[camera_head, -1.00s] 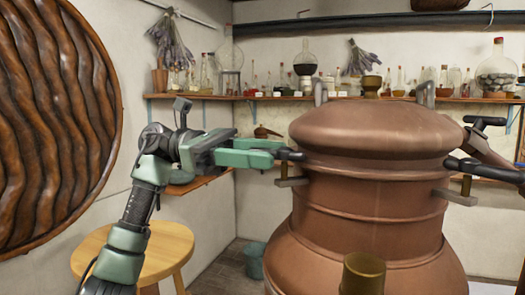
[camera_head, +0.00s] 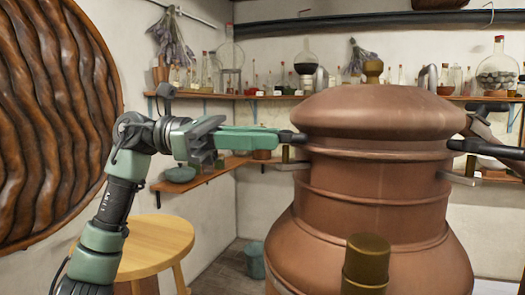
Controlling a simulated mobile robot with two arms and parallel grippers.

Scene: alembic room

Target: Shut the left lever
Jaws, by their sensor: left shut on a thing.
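The copper still (camera_head: 375,190) stands upright right of centre, with its domed lid (camera_head: 380,112) on top. The left lever (camera_head: 293,137) is a short dark handle at the still's left side, just under the lid rim, above a metal bracket (camera_head: 288,166). My left gripper (camera_head: 280,139) reaches in level from the left and is shut on the lever's dark handle. Its fingertips and part of the handle overlap, so the exact grip is hard to see.
A round wooden stool (camera_head: 157,243) stands below my left arm. A brass-coloured cylinder (camera_head: 366,262) rises in front of the still. Shelves (camera_head: 265,97) with bottles line the back walls. A small bucket (camera_head: 254,260) sits on the floor.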

